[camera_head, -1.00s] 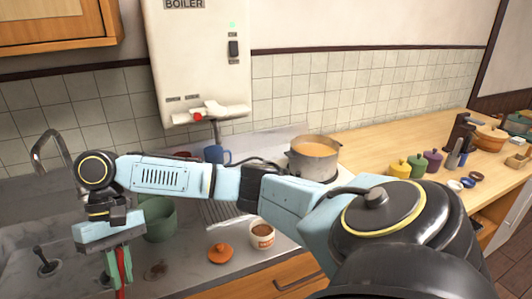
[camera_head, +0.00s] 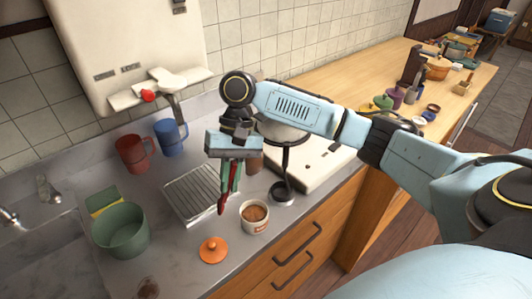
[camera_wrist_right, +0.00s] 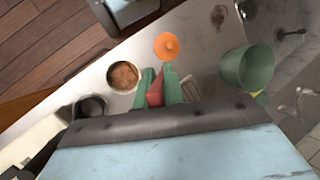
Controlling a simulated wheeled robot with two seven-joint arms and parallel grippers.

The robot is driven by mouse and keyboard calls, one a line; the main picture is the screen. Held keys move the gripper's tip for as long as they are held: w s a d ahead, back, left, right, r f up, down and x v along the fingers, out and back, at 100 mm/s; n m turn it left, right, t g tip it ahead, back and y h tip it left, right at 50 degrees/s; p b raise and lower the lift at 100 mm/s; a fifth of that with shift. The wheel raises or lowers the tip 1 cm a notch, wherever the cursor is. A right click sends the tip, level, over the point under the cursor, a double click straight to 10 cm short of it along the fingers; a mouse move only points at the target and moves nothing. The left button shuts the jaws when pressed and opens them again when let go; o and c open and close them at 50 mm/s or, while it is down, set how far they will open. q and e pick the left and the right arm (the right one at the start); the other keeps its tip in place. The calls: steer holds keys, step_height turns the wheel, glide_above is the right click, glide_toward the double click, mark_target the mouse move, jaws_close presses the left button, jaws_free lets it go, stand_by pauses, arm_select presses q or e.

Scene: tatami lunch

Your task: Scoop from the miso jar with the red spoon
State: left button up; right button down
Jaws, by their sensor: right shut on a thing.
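The miso jar (camera_head: 256,227) is a small white pot with a red-marked label. It stands open on the counter, with brown miso inside. My right gripper (camera_head: 230,187) is shut on the red spoon (camera_head: 222,206), which points down. In the head view they are left of and slightly above the jar. In the right wrist view the red spoon (camera_wrist_right: 155,92) shows between the green fingers, and the jar (camera_wrist_right: 124,76) is just left of them. The spoon looks apart from the jar; its height above the counter is unclear. My left gripper is out of view.
An orange lid (camera_head: 212,250) lies beside the jar. A black ladle stand (camera_head: 283,193) is close on the right. A drain rack (camera_head: 190,200), a green pot (camera_head: 122,235), a red mug (camera_head: 131,153) and a blue mug (camera_head: 168,136) are to the left. My arm partly hides the stove.

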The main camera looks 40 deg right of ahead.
arm_select(q)
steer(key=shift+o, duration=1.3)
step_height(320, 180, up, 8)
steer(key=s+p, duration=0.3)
steer(key=p, duration=0.4)
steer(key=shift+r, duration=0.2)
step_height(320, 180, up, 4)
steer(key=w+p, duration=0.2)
steer(key=p, duration=0.2)
arm_select(e)
steer(key=s+d+r+m+t+h, duration=0.1)
steer(key=s+d+r+m+t, duration=0.15)
steer(key=m, duration=0.45)
steer(key=s+d+r+m+t, duration=0.1)
steer(key=s+r+m+t, duration=0.1)
steer(key=m+t, duration=0.35)
arm_select(q)
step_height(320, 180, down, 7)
steer(key=b, duration=0.6)
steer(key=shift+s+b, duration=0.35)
steer(key=shift+b, duration=0.05)
arm_select(e)
step_height(320, 180, down, 11)
steer(key=m+g, duration=0.1)
steer(key=g, duration=0.1)
steer(key=shift+w+f+m, duration=0.15)
steer(key=shift+f+m, duration=0.05)
steer(key=shift+m, duration=0.15)
